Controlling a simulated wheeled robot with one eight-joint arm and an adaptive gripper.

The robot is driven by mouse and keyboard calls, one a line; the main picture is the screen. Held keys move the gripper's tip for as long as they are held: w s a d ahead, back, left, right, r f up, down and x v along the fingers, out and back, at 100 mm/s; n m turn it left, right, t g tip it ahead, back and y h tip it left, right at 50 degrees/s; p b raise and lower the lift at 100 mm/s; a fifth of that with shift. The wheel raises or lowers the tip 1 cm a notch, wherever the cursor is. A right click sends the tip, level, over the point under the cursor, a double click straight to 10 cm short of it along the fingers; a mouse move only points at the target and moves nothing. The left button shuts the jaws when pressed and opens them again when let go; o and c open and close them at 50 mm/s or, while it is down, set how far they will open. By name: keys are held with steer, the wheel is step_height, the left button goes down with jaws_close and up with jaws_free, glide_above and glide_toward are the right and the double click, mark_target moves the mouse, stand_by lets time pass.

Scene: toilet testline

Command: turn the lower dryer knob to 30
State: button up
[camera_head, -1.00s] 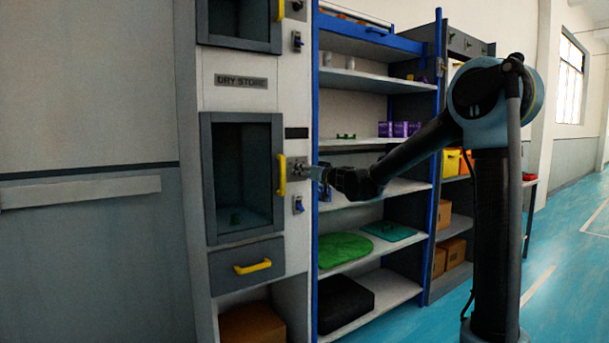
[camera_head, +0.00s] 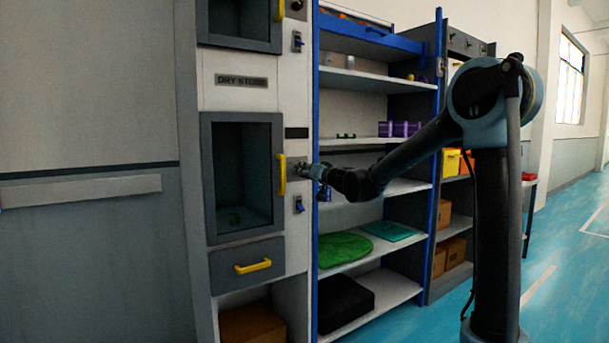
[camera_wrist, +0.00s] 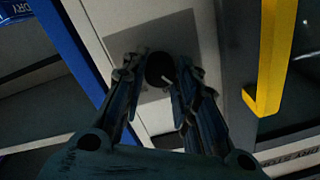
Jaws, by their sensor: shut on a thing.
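The lower dryer knob (camera_wrist: 160,69) is a round black knob with a white pointer line, on a grey plate (camera_wrist: 181,38) in the wrist view. My gripper (camera_wrist: 159,82) is shut on the knob, with one finger on each side of it. In the head view my gripper (camera_head: 315,171) is at the knob's panel, beside the lower dryer door (camera_head: 243,175), and hides the knob. The scale marks and number are too dark to read.
The yellow door handle (camera_head: 281,174) stands out close to the gripper and also shows in the wrist view (camera_wrist: 271,55). A blue switch (camera_head: 299,205) sits below. The blue shelf post (camera_head: 315,90) is close on the right. Open shelves lie behind the arm.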

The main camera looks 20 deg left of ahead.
steer(key=shift+d+f+m+t+h, duration=0.1)
steer(key=shift+m+t+h, duration=0.1)
steer(key=shift+m, duration=4.15)
steer(key=shift+d+f+m+t+h, duration=0.1)
steer(key=shift+m+t, duration=0.1)
steer(key=shift+m, duration=4.15)
steer(key=o, duration=0.9)
steer(key=shift+w, duration=0.15)
steer(key=shift+o, duration=0.8)
steer(key=shift+a, duration=0.1)
steer(key=v, duration=1.2)
